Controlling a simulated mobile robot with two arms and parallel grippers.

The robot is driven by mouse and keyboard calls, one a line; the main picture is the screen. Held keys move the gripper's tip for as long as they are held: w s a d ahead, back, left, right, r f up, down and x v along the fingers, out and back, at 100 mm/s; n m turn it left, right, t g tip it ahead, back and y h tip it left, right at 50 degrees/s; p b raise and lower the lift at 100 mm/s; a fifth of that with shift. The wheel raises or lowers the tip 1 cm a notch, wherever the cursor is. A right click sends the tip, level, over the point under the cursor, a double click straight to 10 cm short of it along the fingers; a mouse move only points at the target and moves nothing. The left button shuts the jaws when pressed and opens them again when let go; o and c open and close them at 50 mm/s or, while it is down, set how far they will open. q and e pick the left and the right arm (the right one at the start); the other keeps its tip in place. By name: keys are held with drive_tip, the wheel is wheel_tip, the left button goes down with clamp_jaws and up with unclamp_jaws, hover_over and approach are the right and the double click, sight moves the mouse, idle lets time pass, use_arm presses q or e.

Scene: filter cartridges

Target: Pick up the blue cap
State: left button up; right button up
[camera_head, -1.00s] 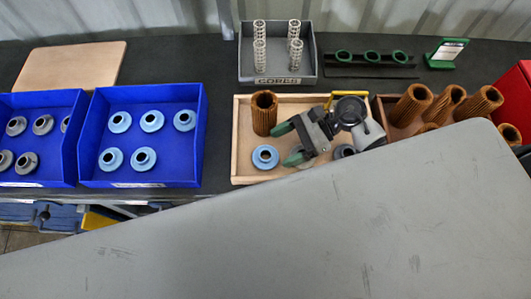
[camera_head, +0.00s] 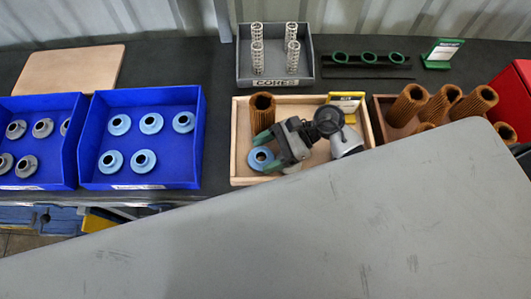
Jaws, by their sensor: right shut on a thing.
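A blue cap (camera_head: 260,158), a round ring with a dark hole, lies in the shallow wooden tray (camera_head: 238,140), in front of a brown pleated cartridge (camera_head: 261,104). My right gripper (camera_head: 266,152) reaches in from the right, with its green-tipped fingers on either side of the cap. It is shut on the blue cap, and the fingers hide part of its right side. Several more blue caps sit in the blue bin (camera_head: 198,115) to the left. My left gripper is not in view.
A bin of grey caps (camera_head: 43,127) stands at the far left. Behind the tray is a grey box (camera_head: 243,66) of wire cores. Green rings (camera_head: 369,57) sit on a black rack. Brown cartridges (camera_head: 439,103) stand in a box to the right of the tray.

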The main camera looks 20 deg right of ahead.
sight(270, 159)
drive_tip(key=shift+s+f, duration=0.3)
drive_tip(key=shift+f, duration=0.3)
drive_tip(key=shift+r, duration=0.25)
drive_tip(key=r, duration=0.2)
drive_tip(key=r+b, duration=0.1)
drive_tip(key=shift+s+d+r, duration=0.15)
drive_tip(key=shift+d+r, duration=0.15)
drive_tip(key=shift+r, duration=0.05)
drive_tip(key=s+d+r+b, duration=0.1)
drive_tip(key=s+d+r, duration=0.3)
drive_tip(key=s+r, duration=0.3)
drive_tip(key=shift+s+d+b, duration=0.3)
drive_tip(key=shift+s+b, duration=0.05)
drive_tip(key=shift+s, duration=1)
